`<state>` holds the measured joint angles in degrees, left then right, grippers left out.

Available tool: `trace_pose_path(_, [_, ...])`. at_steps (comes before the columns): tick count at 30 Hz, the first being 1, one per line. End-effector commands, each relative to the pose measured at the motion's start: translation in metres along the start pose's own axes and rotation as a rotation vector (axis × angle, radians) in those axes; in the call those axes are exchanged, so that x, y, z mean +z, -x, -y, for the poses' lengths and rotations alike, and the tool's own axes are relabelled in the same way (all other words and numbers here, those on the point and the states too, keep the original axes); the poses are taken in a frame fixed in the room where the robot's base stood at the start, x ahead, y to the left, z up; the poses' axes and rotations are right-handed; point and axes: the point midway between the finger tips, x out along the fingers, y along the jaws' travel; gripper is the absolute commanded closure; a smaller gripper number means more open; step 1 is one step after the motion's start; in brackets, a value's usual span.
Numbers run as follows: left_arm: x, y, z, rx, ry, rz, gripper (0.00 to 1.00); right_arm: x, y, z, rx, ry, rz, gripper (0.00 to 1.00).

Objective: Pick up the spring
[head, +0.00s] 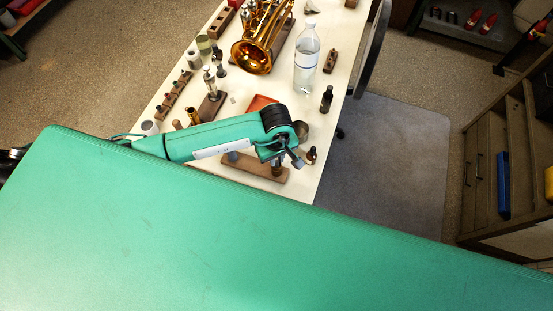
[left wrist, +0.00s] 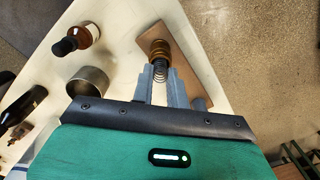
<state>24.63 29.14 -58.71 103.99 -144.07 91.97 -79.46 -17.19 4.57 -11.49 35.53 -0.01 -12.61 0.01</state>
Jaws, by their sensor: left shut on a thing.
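The spring (left wrist: 160,71) is a small dark coil, seen in the left wrist view between the two grey fingers of my left gripper (left wrist: 159,66). The fingers are shut on it. A brass-coloured round piece (left wrist: 160,48) lies just beyond the coil, over a brown wooden block (left wrist: 192,65). I cannot tell whether the spring still touches the block. In the head view my left gripper (head: 278,167) is over the wooden block (head: 250,166) near the table's front; the spring is too hidden there to make out. My right gripper is not in view.
A metal cup (left wrist: 88,82) and an amber bottle (left wrist: 78,42) stand close to the gripper. On the white table (head: 333,111) are a brass horn (head: 257,50), a clear bottle (head: 307,62), a dark small bottle (head: 326,98) and an orange tray (head: 262,102).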

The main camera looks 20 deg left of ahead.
Motion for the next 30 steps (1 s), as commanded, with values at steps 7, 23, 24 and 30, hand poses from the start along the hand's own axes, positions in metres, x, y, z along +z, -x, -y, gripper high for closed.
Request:
trace_pose_path(7, [-0.001, 0.041, -0.001, 0.006, -0.003, -0.005, 1.00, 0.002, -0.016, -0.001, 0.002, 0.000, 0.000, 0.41])
trace_pose_path(23, [0.000, 0.169, 0.000, 0.002, -0.001, -0.003, 1.00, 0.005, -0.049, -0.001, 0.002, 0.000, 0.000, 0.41])
trace_pose_path(24, [0.000, 0.174, -0.001, 0.002, -0.001, -0.003, 1.00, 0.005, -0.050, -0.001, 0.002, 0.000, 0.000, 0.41])
trace_pose_path(30, [0.000, 0.187, 0.000, 0.000, -0.001, -0.001, 1.00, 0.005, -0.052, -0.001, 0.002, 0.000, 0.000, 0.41])
